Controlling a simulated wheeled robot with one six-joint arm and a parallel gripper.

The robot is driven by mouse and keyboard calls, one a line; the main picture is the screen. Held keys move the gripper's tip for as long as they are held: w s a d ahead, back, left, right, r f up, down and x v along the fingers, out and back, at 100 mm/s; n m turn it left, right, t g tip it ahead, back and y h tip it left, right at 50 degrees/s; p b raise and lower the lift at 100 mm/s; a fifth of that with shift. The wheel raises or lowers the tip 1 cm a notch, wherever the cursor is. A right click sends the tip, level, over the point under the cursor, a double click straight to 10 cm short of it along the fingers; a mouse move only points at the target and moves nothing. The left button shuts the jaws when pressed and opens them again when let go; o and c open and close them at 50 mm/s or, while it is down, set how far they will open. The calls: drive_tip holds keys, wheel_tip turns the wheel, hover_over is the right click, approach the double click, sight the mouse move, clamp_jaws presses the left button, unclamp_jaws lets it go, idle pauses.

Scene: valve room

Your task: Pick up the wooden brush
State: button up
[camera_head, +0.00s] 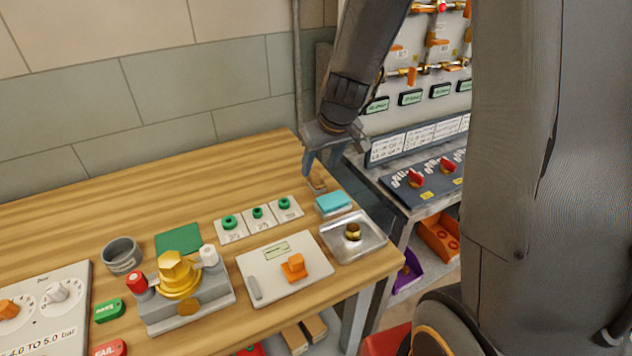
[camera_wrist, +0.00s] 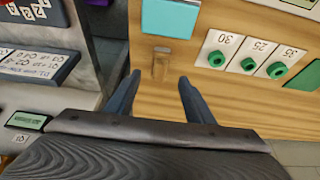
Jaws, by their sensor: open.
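The wooden brush (camera_head: 318,182) is a small brown piece near the far right corner of the wooden table, partly hidden by my gripper in the head view. In the wrist view the brush (camera_wrist: 160,66) lies just ahead of the gap between my fingers and blends with the table. My gripper (camera_head: 322,168) is open and empty, pointing down over the brush. I cannot tell the height left between fingertips and brush.
A blue sponge (camera_head: 333,202) lies close to the brush. A metal tray (camera_head: 371,246) with a brass part and a row of cards with green rings (camera_head: 259,212) are nearby. A control bench (camera_head: 430,182) stands right of the table. Wood left of the brush is clear.

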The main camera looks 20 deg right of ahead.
sight(317, 174)
drive_tip(key=b+x, duration=0.1)
drive_tip(key=x, duration=0.5)
drive_tip(key=shift+s, duration=0.1)
clamp_jaws()
drive_tip(key=shift+r+p, duration=1.4)
drive_tip(key=shift+r, duration=3.65)
drive_tip(key=c, duration=0.9)
unclamp_jaws()
drive_tip(key=shift+c, duration=0.6)
